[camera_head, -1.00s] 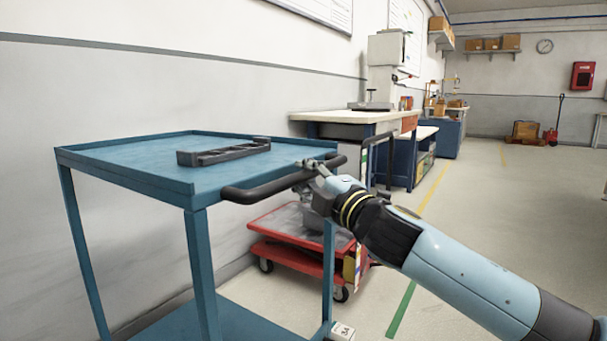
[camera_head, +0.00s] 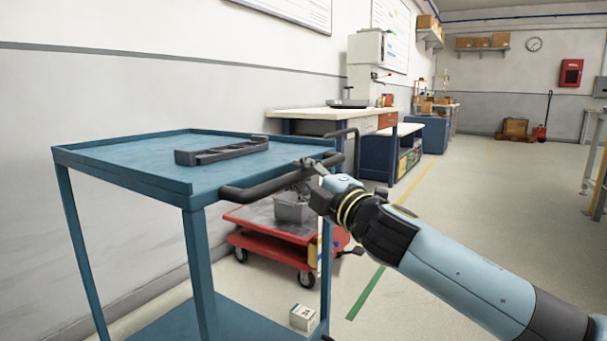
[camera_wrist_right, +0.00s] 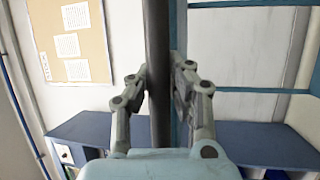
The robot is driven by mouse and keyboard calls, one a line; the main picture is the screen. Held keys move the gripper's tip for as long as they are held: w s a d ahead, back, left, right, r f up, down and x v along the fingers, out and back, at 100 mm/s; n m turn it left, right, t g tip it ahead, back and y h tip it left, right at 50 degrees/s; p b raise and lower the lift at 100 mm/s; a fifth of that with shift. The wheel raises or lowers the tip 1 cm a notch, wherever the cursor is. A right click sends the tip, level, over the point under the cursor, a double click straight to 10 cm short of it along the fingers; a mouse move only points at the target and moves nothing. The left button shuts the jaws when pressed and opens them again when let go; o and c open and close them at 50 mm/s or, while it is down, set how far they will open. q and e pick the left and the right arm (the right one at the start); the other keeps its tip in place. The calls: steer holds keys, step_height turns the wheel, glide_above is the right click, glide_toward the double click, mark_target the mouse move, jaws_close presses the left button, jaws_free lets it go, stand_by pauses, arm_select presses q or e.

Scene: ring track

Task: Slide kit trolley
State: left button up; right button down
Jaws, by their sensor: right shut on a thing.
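The blue kit trolley (camera_head: 120,160) stands at the left in the head view, with a raised rim around its top and a lower shelf (camera_head: 235,322). Its black handle bar (camera_head: 262,190) runs along the near right side. My right gripper (camera_head: 306,172) is shut on the handle near its far end. In the right wrist view the dark bar (camera_wrist_right: 158,75) passes between the two fingers (camera_wrist_right: 160,95). My left gripper is out of view.
A red platform cart (camera_head: 270,250) with a grey bin (camera_head: 292,208) stands just beyond the trolley by the wall. A small white box (camera_head: 302,317) is low by the lower shelf. Workbenches (camera_head: 335,113) line the left wall. The floor (camera_head: 470,220) at right is open.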

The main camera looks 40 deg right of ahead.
steer(key=c, duration=1.2)
jaws_free()
steer(key=shift+o, duration=0.2)
steer(key=shift+s+f, duration=0.1)
steer(key=shift+s, duration=0.05)
steer(key=s+f, duration=0.2)
steer(key=s, duration=0.9)
steer(key=shift+s, duration=0.25)
